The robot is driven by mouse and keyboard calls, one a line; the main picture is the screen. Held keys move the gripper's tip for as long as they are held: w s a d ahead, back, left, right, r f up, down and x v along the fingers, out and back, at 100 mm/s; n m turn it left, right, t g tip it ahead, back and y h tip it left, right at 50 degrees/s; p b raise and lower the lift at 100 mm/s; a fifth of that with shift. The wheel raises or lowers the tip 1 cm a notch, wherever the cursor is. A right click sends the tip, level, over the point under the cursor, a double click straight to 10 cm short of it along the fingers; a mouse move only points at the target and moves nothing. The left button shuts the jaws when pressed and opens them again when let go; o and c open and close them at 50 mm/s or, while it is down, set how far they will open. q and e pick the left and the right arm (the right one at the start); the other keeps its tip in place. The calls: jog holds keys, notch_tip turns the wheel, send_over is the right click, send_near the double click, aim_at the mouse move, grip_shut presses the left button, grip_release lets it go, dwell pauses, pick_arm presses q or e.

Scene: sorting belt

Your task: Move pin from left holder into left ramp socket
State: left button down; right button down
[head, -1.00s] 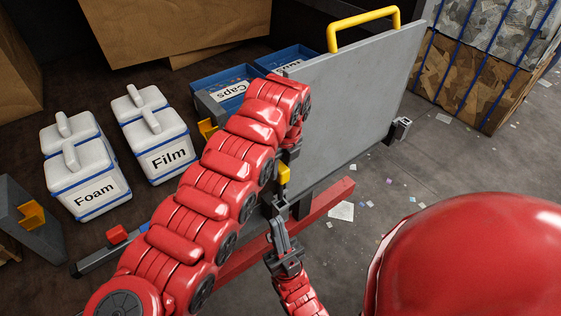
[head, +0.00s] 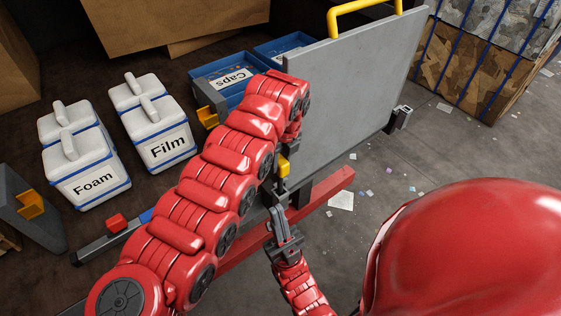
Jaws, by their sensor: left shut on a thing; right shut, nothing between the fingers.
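My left gripper (head: 289,151) is at the near left edge of the grey ramp panel (head: 350,100), partly hidden by my own red arm. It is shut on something. A small yellow piece (head: 284,167) shows just below its fingers and looks like part of the pin; the rest of the pin is hidden. My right gripper (head: 279,216) is shut and empty, below the yellow piece and close to the panel's lower left corner. The left ramp socket cannot be made out behind the grippers. A grey bracket (head: 401,117) sits at the panel's lower right corner.
White Foam (head: 92,187) and Film (head: 166,150) boxes stand at left, with a blue Caps bin (head: 222,85) behind. A red beam (head: 325,198) runs under the panel. A yellow handle (head: 363,8) tops the panel. The floor at right is open, with scraps.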

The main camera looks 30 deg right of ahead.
dwell(0.4)
pick_arm(q)
jog(key=shift+b, duration=0.35)
jog(key=shift+f, duration=0.15)
jog(key=shift+f+b, duration=2.85)
jog(key=shift+f, duration=1.2)
jog(key=shift+c, duration=2)
grip_release()
jog(key=shift+r, duration=0.1)
